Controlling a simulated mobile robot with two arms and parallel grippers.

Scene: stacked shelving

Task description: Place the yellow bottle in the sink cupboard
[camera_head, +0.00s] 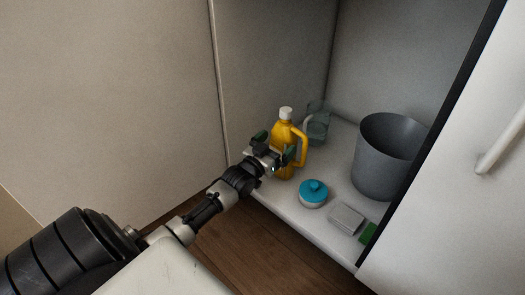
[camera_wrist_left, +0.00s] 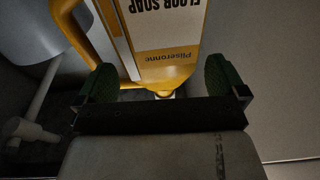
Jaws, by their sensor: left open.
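The yellow bottle (camera_head: 282,135), with a white cap and a side handle, stands upright on the sink cupboard floor (camera_head: 285,205) near its left front. In the left wrist view the bottle (camera_wrist_left: 160,58) appears upside down with its floor soap label facing me. My left gripper (camera_head: 275,147) is open at the bottle's front. In the left wrist view the green-padded fingers of this gripper (camera_wrist_left: 161,80) show on either side of the bottle's narrow end, with gaps. I cannot tell how deep it sits between them. My right gripper is not in view.
A grey bin (camera_head: 385,160) stands at the cupboard's right. A blue-lidded tub (camera_head: 313,193), a grey block (camera_head: 346,218) and a green item (camera_head: 369,234) line the front. A translucent greenish container (camera_head: 318,122) is behind the bottle. The white open door (camera_head: 450,190) is at right.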

